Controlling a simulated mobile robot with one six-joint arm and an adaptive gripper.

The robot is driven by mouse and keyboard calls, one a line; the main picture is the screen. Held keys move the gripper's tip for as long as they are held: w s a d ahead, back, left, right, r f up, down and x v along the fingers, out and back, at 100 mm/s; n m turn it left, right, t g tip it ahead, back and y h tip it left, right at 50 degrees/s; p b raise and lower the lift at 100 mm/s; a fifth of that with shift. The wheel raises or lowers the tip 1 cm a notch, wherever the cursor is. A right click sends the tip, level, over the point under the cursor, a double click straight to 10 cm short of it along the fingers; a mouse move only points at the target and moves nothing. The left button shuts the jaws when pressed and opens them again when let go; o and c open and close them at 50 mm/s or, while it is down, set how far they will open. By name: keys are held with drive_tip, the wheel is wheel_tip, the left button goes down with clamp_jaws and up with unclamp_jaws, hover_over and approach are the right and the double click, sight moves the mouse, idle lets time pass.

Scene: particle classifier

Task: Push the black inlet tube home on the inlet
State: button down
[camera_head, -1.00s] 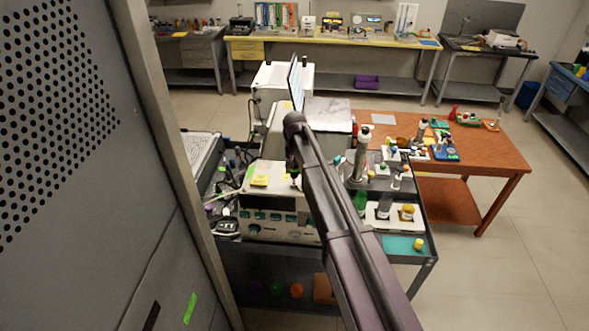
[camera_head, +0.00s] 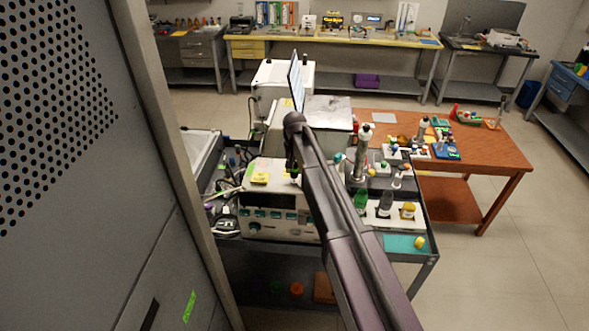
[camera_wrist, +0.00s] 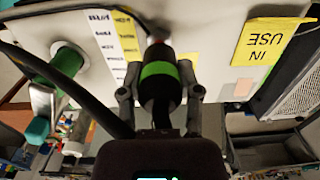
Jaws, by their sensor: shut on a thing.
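My gripper (camera_wrist: 160,98) is shut on the black inlet tube (camera_wrist: 160,112), at a dark end piece with a green band (camera_wrist: 159,70). In the wrist view the far end of this piece points at the pale instrument panel, where a reddish-grey inlet fitting (camera_wrist: 158,42) shows just beyond it. The piece meets or nearly meets the fitting; I cannot tell how far on it sits. In the head view my arm reaches over the cart to the beige instrument (camera_head: 270,205), and the arm hides most of the grip.
A yellow IN USE note (camera_wrist: 268,42) is at the right. Bottles in a white rack (camera_head: 388,215) stand beside my arm on the cart. A brown table (camera_head: 490,165) is behind.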

drive_tip(key=shift+f+b, duration=1.1)
drive_tip(key=shift+f, duration=0.05)
drive_tip(key=shift+c, duration=1)
unclamp_jaws()
drive_tip(key=shift+r, duration=0.1)
wheel_tip(320, 180, up, 9)
drive_tip(key=p, duration=0.9)
drive_tip(key=shift+m, duration=0.3)
drive_tip(key=s+d+f+n+b, duration=0.1)
drive_tip(key=s+d+f+b, duration=2)
drive_tip(key=s+d, duration=0.2)
drive_tip(key=s, duration=0.2)
drive_tip(key=shift+s+d, duration=0.35)
drive_tip(key=shift+d, duration=0.05)
